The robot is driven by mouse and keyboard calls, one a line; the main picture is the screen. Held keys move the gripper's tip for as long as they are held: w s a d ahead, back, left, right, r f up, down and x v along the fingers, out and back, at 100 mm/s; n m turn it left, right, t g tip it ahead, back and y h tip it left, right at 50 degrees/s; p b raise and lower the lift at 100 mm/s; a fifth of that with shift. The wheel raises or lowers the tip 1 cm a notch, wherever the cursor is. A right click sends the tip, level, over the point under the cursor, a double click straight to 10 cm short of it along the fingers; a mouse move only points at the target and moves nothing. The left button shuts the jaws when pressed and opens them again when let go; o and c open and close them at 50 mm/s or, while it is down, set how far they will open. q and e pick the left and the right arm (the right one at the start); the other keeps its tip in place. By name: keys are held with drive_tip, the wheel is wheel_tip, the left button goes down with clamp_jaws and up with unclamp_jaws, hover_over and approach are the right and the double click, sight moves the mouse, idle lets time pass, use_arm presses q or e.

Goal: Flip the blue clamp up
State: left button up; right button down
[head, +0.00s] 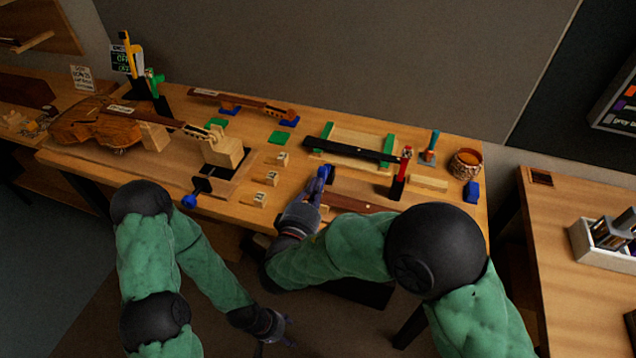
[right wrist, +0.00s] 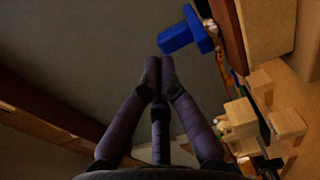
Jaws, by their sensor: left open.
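The blue clamp (head: 323,172) is at the front edge of the bench, in the middle of the head view. Its blue part also shows in the right wrist view (right wrist: 184,36), just beyond the fingertips. My right gripper (head: 314,188) is right at the clamp from the front side. In the right wrist view its fingers (right wrist: 160,70) come together at the tips, with nothing seen between them. Whether the tips touch the clamp is hard to tell. My left gripper (head: 284,325) is open and empty, low in front of the bench.
A black bar with a blue knob (head: 189,201) sits at the front edge to the left. A red clamp (head: 404,160) stands right of the blue one, near a long black fingerboard (head: 350,150). Small wooden blocks (head: 271,178) lie left. A blue block (head: 472,191) is at the right end.

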sight(319, 175)
drive_tip(key=shift+x, duration=1.2)
drive_tip(key=shift+r, duration=0.1)
drive_tip(key=shift+w+d+r+g+p, duration=0.1)
drive_tip(key=shift+r+g+p, duration=0.2)
drive_tip(key=shift+g+p, duration=0.1)
drive_tip(key=shift+w+r+p, duration=0.1)
drive_tip(key=shift+r+p, duration=0.1)
drive_tip(key=shift+p, duration=0.1)
